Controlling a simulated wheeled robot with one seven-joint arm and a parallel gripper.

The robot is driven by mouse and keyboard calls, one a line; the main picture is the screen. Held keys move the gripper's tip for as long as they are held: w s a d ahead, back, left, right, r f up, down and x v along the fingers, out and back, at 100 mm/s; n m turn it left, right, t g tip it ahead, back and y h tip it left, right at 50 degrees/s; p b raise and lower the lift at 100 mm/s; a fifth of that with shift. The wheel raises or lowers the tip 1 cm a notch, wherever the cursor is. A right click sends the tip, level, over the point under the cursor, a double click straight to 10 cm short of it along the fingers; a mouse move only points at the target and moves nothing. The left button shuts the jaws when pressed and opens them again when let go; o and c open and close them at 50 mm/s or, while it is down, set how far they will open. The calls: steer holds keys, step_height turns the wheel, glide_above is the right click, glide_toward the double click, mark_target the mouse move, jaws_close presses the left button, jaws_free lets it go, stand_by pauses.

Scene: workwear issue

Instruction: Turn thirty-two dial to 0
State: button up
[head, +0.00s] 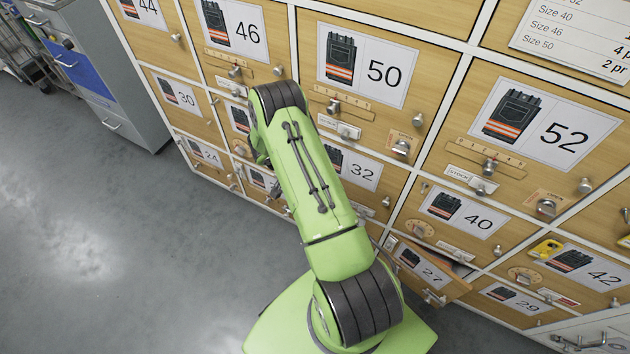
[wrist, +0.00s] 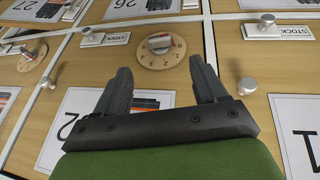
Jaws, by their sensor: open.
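The drawer labelled 32 (head: 352,168) is in the head view, partly behind my arm. Its dial is hidden there. In the wrist view, seen upside down, a round wooden dial (wrist: 144,58) with a silver knob (wrist: 160,43) and several numbers around its edge sits above a label partly covered by my gripper; a 2 shows on that label. The knob's exact setting is hard to read. My gripper (wrist: 160,66) is open and empty. Its dark fingertips appear on either side of the dial's near part, and I see no grip on the knob.
Other drawers with dials, knobs and stock tags surround it; a neighbouring dial (wrist: 33,57) shows at left. A small round pull (wrist: 247,86) is right of my right finger. The drawer labelled 27 (head: 438,284) stands tilted open. The grey floor (head: 110,240) at left is clear.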

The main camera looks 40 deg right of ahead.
steer(key=p+v, duration=0.1)
steer(key=v, duration=0.4)
steer(key=shift+r, duration=0.1)
